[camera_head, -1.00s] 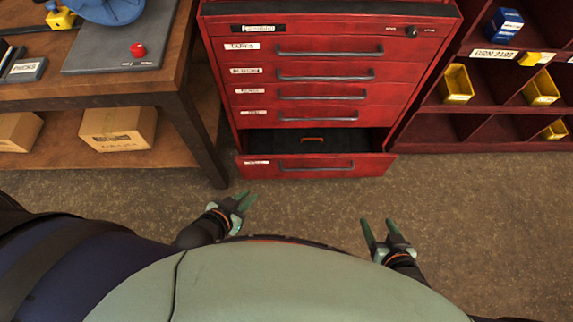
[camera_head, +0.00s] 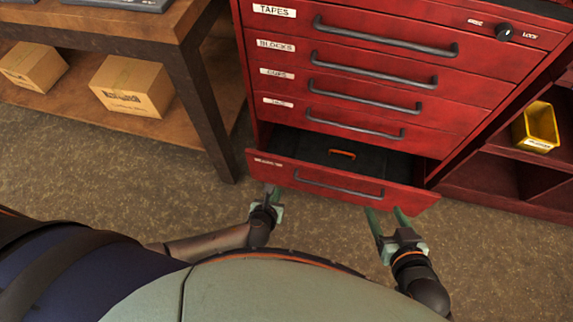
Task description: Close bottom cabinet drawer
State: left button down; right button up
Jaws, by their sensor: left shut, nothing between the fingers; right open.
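The red tool cabinet (camera_head: 395,62) stands ahead with several labelled drawers shut. Its bottom drawer (camera_head: 320,184) is pulled out, with a dark handle bar across its front. An orange-brown item (camera_head: 342,154) lies on the drawer's dark floor. My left gripper (camera_head: 272,191) is shut and empty near the left part of the drawer front. My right gripper (camera_head: 386,217) is open and empty just below the right part of the drawer front, its fingertips overlapping it in the picture. I cannot tell whether either gripper touches the drawer.
A wooden workbench (camera_head: 120,28) stands at the left, its dark leg (camera_head: 205,110) near the cabinet. Cardboard boxes (camera_head: 132,86) sit on its lower shelf. A red rack (camera_head: 490,175) with a yellow bin (camera_head: 537,127) is at the right. The floor between is clear.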

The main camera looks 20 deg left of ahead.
jog(key=w+r+n+t+y+b, duration=0.1)
jog(key=w+r+t+b, duration=0.2)
jog(key=r, duration=0.5)
jog(key=w+r+n+t+y, duration=0.1)
jog(key=w+r+t+y, duration=0.2)
jog(key=r, duration=0.6)
pick_arm(q)
jog(key=b, duration=0.3)
send_near(289, 165)
notch_tip(289, 165, down, 4)
jog(key=w+b, duration=0.1)
jog(key=w, duration=0.2)
jog(key=shift+m, duration=0.4)
jog(key=shift+w, duration=0.65)
pick_arm(e)
jog(key=s+a+r+n+t+y, duration=0.1)
jog(key=s+r+n+t+y, duration=0.1)
jog(key=r, duration=0.5)
jog(key=s+a+r+n+t+y, duration=0.1)
jog(key=s+r+n+t+y, duration=0.2)
jog(key=s+r+n+y, duration=0.2)
jog(key=shift+s+r+n+y, duration=0.3)
jog(key=shift+r+n+y, duration=0.25)
jog(key=shift+r, duration=0.85)
